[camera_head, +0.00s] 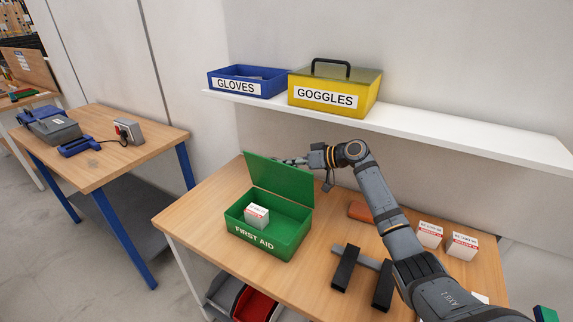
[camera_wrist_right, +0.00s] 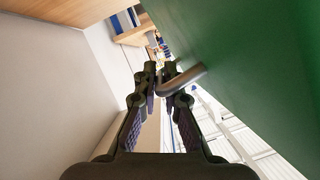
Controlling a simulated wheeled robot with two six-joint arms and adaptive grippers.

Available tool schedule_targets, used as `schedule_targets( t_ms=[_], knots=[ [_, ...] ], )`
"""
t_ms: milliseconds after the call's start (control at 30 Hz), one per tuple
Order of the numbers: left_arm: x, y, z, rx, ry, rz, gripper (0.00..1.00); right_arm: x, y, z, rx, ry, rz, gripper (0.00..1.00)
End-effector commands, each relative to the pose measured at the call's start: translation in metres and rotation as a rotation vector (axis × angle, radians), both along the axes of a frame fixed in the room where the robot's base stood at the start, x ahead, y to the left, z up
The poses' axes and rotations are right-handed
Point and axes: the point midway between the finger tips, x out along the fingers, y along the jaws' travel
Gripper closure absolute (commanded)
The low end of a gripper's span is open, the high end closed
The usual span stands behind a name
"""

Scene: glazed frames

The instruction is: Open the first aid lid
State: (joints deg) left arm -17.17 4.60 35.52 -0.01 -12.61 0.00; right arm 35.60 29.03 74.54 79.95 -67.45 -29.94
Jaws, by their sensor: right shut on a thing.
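The green first aid box (camera_head: 268,238) stands on the wooden table with its lid (camera_head: 279,180) swung up, leaning back a little past upright. A white carton (camera_head: 256,215) lies inside. My right gripper (camera_head: 285,161) is behind the lid near its upper edge, its tips partly hidden by the lid. In the right wrist view, my right gripper (camera_wrist_right: 165,77) is shut on the grey curved lid handle (camera_wrist_right: 188,78), beside the lid's green outer face (camera_wrist_right: 255,70). My left gripper is out of view.
A white shelf (camera_head: 430,124) above holds a blue gloves bin (camera_head: 240,82) and a yellow goggles box (camera_head: 335,95). White cartons (camera_head: 430,235), a reddish block (camera_head: 361,210) and a black-ended grey bar (camera_head: 368,262) lie to the right. A second table (camera_head: 100,160) stands left.

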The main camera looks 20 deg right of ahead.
Motion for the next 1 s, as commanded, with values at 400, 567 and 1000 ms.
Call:
schedule_targets(
  t_ms=[400,567,1000],
  knots=[
    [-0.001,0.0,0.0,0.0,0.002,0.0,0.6,0.0,0.0,-0.002,-0.002,0.004,0.0,0.81],
    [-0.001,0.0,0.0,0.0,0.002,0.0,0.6,0.0,0.0,-0.001,-0.002,0.002,0.0,0.81],
    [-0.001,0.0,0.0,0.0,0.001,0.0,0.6,-0.04,-0.043,0.018,-0.008,0.005,-0.002,0.81]
  ],
)
